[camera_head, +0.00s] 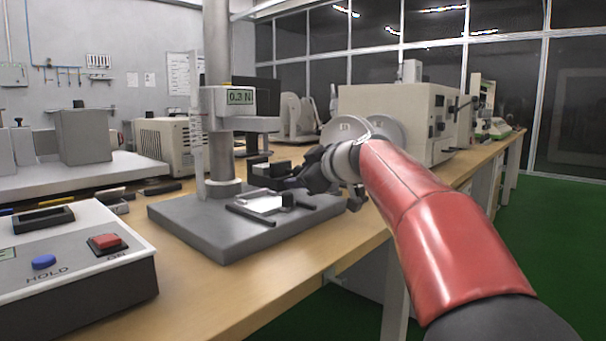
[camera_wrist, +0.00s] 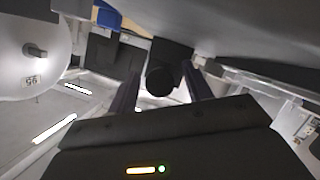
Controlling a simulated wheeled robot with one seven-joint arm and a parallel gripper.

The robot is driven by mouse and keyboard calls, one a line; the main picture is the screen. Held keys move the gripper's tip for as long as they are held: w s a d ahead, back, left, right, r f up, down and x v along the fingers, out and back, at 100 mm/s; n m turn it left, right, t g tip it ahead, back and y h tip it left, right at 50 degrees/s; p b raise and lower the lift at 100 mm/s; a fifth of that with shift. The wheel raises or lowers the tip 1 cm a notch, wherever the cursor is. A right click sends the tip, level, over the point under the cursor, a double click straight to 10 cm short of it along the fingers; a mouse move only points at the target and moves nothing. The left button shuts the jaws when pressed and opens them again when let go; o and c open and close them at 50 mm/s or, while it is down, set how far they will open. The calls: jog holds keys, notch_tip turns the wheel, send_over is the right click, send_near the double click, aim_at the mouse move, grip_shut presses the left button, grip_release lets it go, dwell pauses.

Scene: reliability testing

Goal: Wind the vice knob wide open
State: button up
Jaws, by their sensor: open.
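The vice (camera_head: 268,172) is a dark block assembly on the grey base plate (camera_head: 225,244) of a test stand. My gripper (camera_head: 300,181) reaches in from the right, close beside the vice. In the wrist view, a round black knob (camera_wrist: 160,81) faces the camera, with a dark block behind it. My open gripper (camera_wrist: 160,74) has one finger on each side of the knob, with gaps visible. I cannot tell how deep the fingers reach along it. The knob is hidden by my gripper in the head view.
The stand's column (camera_head: 218,100) rises behind the vice, with a display (camera_head: 240,97) reading 0.3 N. A control box (camera_head: 75,255) with blue and red buttons stands at the lower left. A black bar (camera_head: 250,215) lies on the plate. The wooden bench front (camera_head: 290,275) is clear.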

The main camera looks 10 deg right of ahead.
jog(key=v, duration=0.7)
jog(key=shift+s+d, duration=0.1)
jog(key=shift+s, duration=0.25)
